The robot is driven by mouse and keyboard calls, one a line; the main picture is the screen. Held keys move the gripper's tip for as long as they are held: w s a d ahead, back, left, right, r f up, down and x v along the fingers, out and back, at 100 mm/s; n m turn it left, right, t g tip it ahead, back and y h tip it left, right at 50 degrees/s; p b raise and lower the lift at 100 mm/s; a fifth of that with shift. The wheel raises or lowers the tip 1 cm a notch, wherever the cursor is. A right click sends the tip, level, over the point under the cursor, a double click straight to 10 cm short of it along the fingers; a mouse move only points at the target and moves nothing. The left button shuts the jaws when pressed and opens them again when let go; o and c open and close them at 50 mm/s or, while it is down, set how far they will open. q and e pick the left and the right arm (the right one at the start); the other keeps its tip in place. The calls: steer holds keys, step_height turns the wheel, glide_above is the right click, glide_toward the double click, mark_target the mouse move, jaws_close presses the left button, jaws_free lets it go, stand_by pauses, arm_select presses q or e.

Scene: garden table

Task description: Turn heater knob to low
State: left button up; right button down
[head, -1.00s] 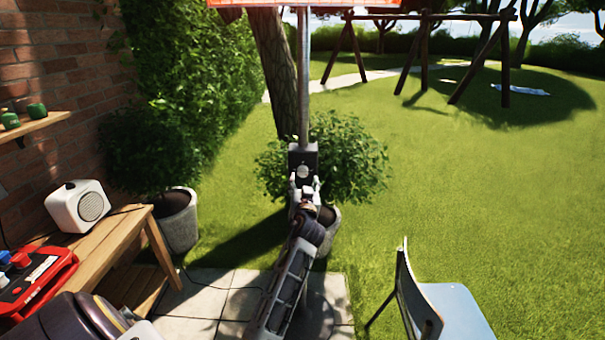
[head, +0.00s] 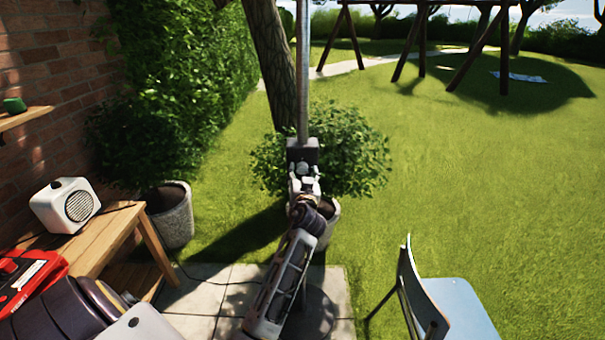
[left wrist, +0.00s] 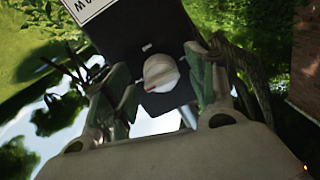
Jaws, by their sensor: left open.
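The heater is a tall grey post (head: 303,80) with a dark control box (head: 303,150) low on it. A round white heater knob (head: 302,168) sits on the box's front. In the left wrist view the knob (left wrist: 160,72) shows on the dark box, with a small reddish mark near its lower edge. A white label (left wrist: 88,8) with dark letters is partly cut off. My left gripper (head: 304,185) is open just in front of the knob. In the left wrist view its fingers (left wrist: 165,82) stand on either side of the knob; contact cannot be told.
A wooden bench (head: 105,240) at left carries a white speaker (head: 66,205) and a red case (head: 30,280). Potted bushes (head: 172,215) stand by the hedge and behind the post. A blue chair (head: 455,310) is at lower right. Open lawn lies beyond.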

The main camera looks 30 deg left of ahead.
arm_select(q)
steer(key=shift+c, duration=0.4)
steer(key=c, duration=1)
steer(key=shift+o, duration=0.2)
steer(key=shift+m, duration=0.6)
steer(key=o, duration=1)
steer(key=shift+o, duration=0.2)
steer(key=shift+r, duration=5)
